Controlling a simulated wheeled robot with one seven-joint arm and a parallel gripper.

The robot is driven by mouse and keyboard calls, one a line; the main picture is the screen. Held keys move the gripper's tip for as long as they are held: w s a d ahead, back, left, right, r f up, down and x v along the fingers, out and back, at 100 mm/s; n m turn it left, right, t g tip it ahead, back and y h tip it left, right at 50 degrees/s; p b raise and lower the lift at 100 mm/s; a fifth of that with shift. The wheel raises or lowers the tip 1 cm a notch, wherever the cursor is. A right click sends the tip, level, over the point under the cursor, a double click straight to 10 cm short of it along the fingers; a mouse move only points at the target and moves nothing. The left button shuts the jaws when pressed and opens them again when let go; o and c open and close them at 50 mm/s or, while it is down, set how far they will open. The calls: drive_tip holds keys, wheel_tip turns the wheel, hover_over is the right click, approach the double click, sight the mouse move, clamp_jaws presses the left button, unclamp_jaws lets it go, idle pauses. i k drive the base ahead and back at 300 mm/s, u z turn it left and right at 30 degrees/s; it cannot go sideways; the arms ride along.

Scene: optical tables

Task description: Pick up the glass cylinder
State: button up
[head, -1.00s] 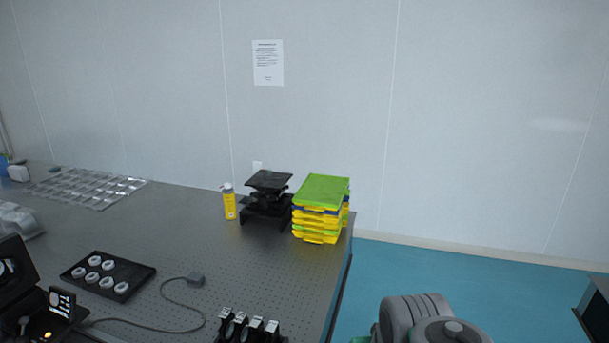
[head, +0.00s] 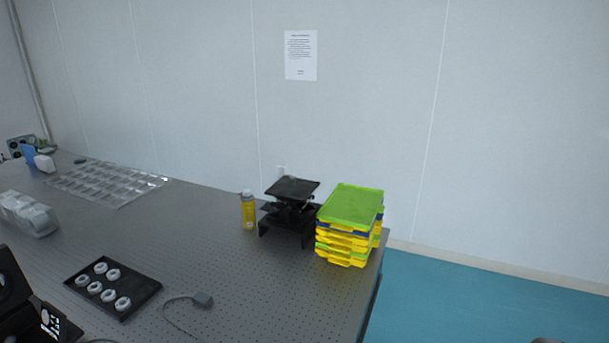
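I cannot make out a glass cylinder in the head view. A yellow bottle (head: 248,211) with a pale top stands upright near the back of the table, left of a black lift stand. My gripper is not in view. Only a small grey piece shows at the bottom edge on the right, and it seems to be part of my arm.
The perforated optical table (head: 235,262) has a black lift stand (head: 291,212), stacked green and yellow trays (head: 350,210), a black tray of white rings (head: 140,286), a cable plug (head: 203,299), a clear compartment tray (head: 105,182) and clear boxes (head: 27,214). Blue floor (head: 455,305) lies right.

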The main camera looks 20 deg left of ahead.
sight(292, 179)
drive_tip(key=i, duration=2.95)
drive_tip(key=u, duration=4)
